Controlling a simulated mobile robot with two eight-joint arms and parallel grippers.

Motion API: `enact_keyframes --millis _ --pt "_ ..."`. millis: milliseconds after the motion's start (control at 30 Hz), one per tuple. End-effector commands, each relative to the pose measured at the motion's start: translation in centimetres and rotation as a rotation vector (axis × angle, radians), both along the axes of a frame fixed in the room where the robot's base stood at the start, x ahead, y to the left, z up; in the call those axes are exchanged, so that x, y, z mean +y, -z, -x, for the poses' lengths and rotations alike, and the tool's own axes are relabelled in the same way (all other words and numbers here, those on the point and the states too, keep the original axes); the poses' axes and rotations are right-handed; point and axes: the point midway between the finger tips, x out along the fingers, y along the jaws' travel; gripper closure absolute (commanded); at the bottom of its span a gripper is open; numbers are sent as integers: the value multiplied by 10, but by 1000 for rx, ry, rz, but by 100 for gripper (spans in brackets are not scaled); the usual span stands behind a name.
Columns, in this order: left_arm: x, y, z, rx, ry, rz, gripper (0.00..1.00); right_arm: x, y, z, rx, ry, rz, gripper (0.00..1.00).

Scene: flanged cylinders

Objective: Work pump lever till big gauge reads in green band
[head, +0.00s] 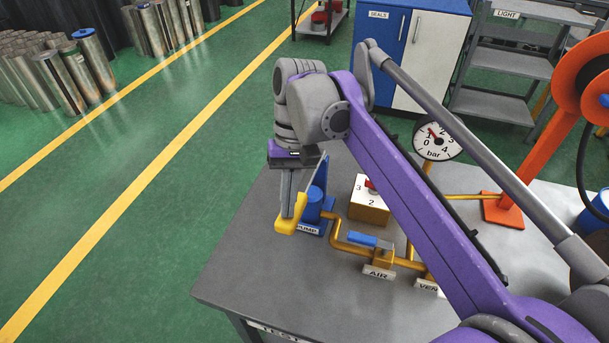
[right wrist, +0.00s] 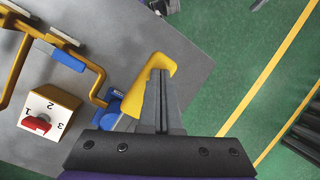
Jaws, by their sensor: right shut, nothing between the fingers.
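The pump (head: 312,207) is a blue unit with a yellow lever (head: 290,222) at the left side of the grey bench. In the right wrist view the yellow lever (right wrist: 158,68) lies just behind my fingertips. My right gripper (head: 287,212) points down at the lever, shut and empty; whether it touches the lever I cannot tell. The big white gauge (head: 438,142) stands behind my right arm, marked 0 to 4 bar. Its red needle points up-left, near the 1. I cannot make out a green band. My left gripper is not in view.
A yellow selector box (head: 368,212) with a red knob stands right of the pump. A blue-handled AIR valve (head: 362,239) and yellow pipes are in front of it. My right arm crosses above the bench (head: 265,268). An orange post (head: 525,165) stands at right.

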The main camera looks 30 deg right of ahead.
Motion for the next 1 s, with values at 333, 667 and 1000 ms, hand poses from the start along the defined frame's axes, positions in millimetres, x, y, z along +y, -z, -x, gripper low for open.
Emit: enact_keyframes --millis 333,667,1000 --pt "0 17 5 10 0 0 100 4 24 4 2 -1 0 100" --pt "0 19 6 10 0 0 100 5 27 4 0 0 0 100" --pt "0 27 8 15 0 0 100 6 39 5 1 0 1 100"
